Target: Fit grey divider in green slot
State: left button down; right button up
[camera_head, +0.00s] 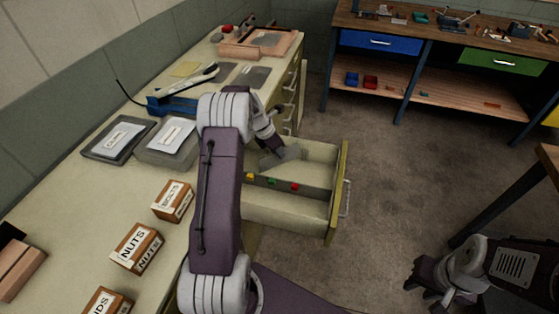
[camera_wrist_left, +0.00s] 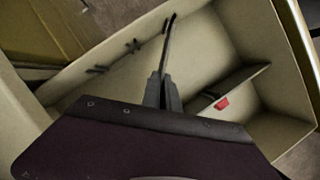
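The grey divider (camera_head: 284,155) is a thin plate over the far compartment of the open drawer (camera_head: 333,215). In the left wrist view the divider (camera_wrist_left: 168,45) shows nearly edge-on between the fingertips. My left gripper (camera_wrist_left: 163,90) is shut on it; in the head view this gripper (camera_head: 272,140) is partly hidden by my arm. A dark partition (camera_head: 311,191) runs across the drawer with yellow, green (camera_head: 272,182) and red markers. The red marker (camera_wrist_left: 222,103) shows in the wrist view; the green one is hidden there. My right gripper (camera_head: 430,280) is at lower right, away from the drawer.
Dark notches (camera_wrist_left: 132,46) line one drawer wall. The workbench (camera_head: 85,200) at left holds small labelled boxes (camera_head: 137,247), grey trays (camera_head: 118,138) and a blue tool (camera_head: 180,103). A second bench (camera_head: 425,75) stands at the back. The floor right of the drawer is clear.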

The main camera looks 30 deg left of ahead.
aim_at(279, 160)
pick_arm(q)
notch_tip(279, 160, down, 4)
jog(key=shift+b, duration=0.45)
jog(key=c, duration=1.6)
grip_release()
jog(key=p+v, duration=0.2)
jog(key=v, duration=1)
jog(key=shift+w+r, duration=0.1)
jog(key=s+d+m+g, duration=0.1)
jog(key=s+d+m, duration=0.5)
jog(key=m, duration=0.3)
jog(key=s+d+f+m+g+y, duration=0.1)
jog(key=s+d+m, duration=0.5)
jog(key=s+m, duration=0.2)
jog(key=s+d+f+m+y, duration=0.1)
jog(key=s+d+m, duration=0.5)
jog(key=m, duration=0.6)
jog(key=shift+s+f+g, duration=0.2)
jog(key=shift+s+g, duration=0.2)
jog(key=shift+s, duration=0.45)
